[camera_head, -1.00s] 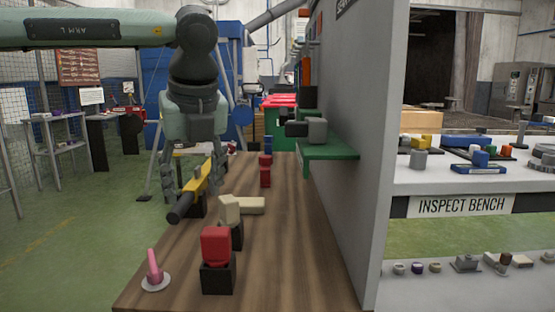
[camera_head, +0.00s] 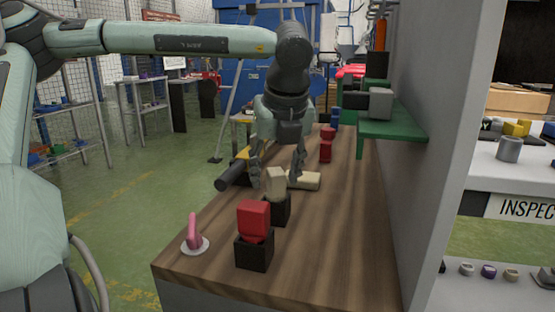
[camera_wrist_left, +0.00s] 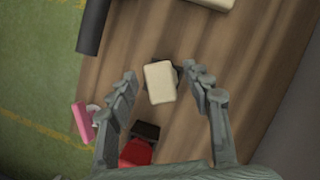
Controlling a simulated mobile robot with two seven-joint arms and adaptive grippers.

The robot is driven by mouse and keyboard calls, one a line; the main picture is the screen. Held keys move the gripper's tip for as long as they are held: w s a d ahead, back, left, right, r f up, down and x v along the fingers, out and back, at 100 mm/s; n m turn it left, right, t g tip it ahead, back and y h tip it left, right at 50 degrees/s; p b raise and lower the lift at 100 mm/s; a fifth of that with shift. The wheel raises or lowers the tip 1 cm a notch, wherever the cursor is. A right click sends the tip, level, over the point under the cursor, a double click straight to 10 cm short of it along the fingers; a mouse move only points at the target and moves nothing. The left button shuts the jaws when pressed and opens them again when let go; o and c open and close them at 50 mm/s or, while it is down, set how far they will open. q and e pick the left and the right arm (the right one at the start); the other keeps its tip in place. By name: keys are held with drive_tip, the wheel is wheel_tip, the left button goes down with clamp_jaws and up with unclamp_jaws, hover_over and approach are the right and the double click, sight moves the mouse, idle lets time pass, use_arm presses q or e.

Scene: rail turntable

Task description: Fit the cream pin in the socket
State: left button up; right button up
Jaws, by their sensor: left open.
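A cream block (camera_head: 275,181) sits tilted on a dark socket block (camera_head: 279,211); whether it is seated inside is hidden. A second cream piece (camera_head: 305,180) lies on its side just behind it. I cannot tell from shape alone which is the pin. My left gripper (camera_head: 276,174) points down, open, with its fingers to either side of the upright cream block. In the left wrist view this cream block (camera_wrist_left: 160,83) lies between the spread fingers (camera_wrist_left: 160,71), apart from both, with the dark socket mostly hidden under it. My right gripper is not in view.
In front stand a red block (camera_head: 253,217) in a dark holder (camera_head: 254,251) and a pink peg (camera_head: 193,229) on a white disc. A black-and-yellow tool (camera_head: 232,175) lies left. A grey wall (camera_head: 430,170) with a green shelf (camera_head: 392,129) bounds the right.

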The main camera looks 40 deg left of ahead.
use_arm(q)
drive_tip(key=shift+f, duration=0.2)
drive_tip(key=shift+w, duration=0.1)
clamp_jaws()
idle(0.5)
